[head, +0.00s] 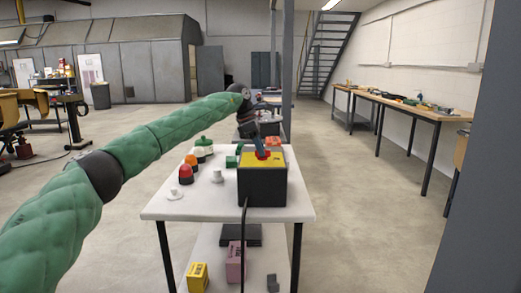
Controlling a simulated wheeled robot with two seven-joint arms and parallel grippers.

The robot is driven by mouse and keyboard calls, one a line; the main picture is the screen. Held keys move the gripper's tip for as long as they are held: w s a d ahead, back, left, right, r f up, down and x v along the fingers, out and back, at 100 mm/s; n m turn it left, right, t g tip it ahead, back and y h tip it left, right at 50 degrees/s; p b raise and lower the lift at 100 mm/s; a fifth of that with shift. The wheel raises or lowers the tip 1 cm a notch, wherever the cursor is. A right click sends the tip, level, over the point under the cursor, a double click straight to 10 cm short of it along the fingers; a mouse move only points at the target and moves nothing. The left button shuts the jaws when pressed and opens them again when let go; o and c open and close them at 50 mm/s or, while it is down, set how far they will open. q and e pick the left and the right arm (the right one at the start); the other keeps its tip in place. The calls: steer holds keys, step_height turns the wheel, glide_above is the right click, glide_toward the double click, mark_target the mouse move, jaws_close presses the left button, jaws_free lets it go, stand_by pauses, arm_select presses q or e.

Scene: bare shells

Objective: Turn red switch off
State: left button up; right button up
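A black box with a yellow top (275,160) stands at the front right of a white table (225,207). A small red switch (263,155) shows on the yellow top, partly covered by my gripper. Whether it is on or off is too small to tell. My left arm reaches in from the left, and my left gripper (260,148) points down at the switch, at or just above it. Its fingers are too small and overlapped to show whether they are open or touching the switch. My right gripper is out of view.
Red (186,175) and orange (191,161) dome lamps and small white parts stand left of the box. A black cable (243,235) hangs off the table front. A yellow box (197,277) and a pink box (235,262) sit below. The floor right of the table is clear.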

arm_select(q)
steer(key=shift+d+f, duration=0.1)
steer(key=shift+f, duration=0.15)
jaws_close()
